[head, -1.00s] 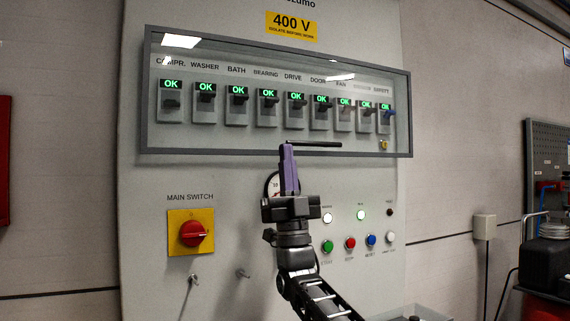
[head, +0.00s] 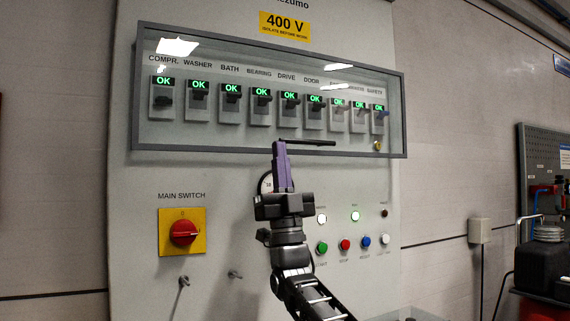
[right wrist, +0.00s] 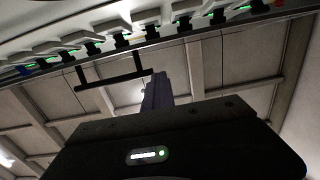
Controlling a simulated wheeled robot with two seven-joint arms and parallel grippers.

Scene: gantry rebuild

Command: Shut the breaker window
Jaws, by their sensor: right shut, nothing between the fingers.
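The breaker window (head: 200,149) is a clear pane in a grey frame, lying over the row of breakers on the panel. Whether its lower edge is fully flush with the panel I cannot tell. Its black bar handle (head: 312,142) is at the lower edge and also shows in the right wrist view (right wrist: 110,78). My right gripper (head: 279,147) has purple fingers, shut and empty, pointing up at the lower frame beside the handle's left end in the head view. The fingers show in the right wrist view (right wrist: 157,90); contact is unclear. My left gripper is not in view.
Behind the pane, several breakers (head: 198,95) show green OK displays. Below are a red main switch (head: 183,233) on a yellow plate, a round gauge partly hidden by my gripper, and coloured buttons (head: 344,244). A brass lock (head: 377,146) sits at the window's lower right.

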